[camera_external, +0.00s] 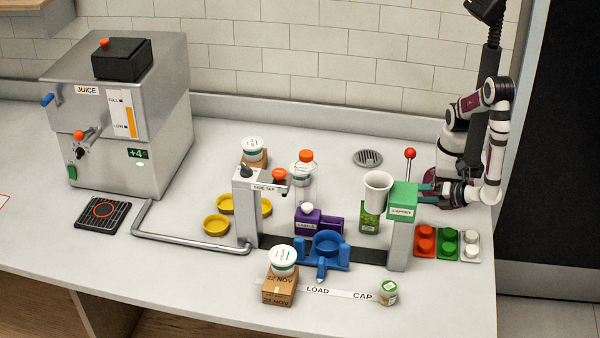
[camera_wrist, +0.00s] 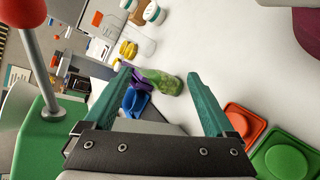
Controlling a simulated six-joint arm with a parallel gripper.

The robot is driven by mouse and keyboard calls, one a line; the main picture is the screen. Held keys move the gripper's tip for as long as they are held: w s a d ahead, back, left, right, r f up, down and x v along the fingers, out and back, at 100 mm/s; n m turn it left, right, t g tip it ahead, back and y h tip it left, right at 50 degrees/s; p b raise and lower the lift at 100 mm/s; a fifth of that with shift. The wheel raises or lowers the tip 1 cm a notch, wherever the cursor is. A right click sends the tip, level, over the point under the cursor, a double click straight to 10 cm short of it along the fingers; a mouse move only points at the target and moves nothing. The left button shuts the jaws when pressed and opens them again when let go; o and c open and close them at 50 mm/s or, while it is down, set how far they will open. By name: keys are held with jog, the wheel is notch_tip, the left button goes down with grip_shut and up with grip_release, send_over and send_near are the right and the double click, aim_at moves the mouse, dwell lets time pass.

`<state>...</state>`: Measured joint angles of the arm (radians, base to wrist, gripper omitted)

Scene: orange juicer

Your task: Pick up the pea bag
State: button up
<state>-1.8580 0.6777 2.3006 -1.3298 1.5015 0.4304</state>
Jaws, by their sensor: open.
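In the wrist view the green bag (camera_wrist: 162,81) lies ahead, in line with the gap between the fingertips. My gripper (camera_external: 428,188) is at the capper's right side in the external view, partly hidden by it. In the wrist view my gripper (camera_wrist: 158,75) has its teal fingers spread wide with nothing between them; the bag looks beyond the tips.
The capper (camera_external: 402,201) with its red-knobbed lever stands close by my gripper. A white cup (camera_external: 377,188) is beside it. Red (camera_external: 425,241), green and white cap trays lie to the right. A blue holder (camera_external: 327,246) and purple label device (camera_external: 309,219) stand left of the bag.

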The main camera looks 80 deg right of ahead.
jog(key=f+n+y, duration=0.1)
jog(key=n, duration=0.3)
jog(key=f+n+y, duration=0.2)
jog(key=n, duration=0.3)
jog(key=a+f+n+t+y, duration=0.1)
jog(key=n, duration=0.4)
jog(key=shift+a+f, duration=0.1)
jog(key=shift+f, duration=0.15)
send_near(362, 220)
jog(key=shift+n, duration=0.4)
jog(key=w+d+f, duration=0.1)
jog(key=w+f, duration=0.1)
jog(key=w+d+f, duration=0.1)
jog(key=w, duration=0.1)
jog(key=shift+w+d+f, duration=0.1)
jog(key=shift+d, duration=0.25)
jog(key=x, duration=0.5)
jog(key=shift+w+a+f, duration=0.2)
jog(key=shift+w+f, duration=0.05)
jog(key=shift+f, duration=0.1)
grip_shut()
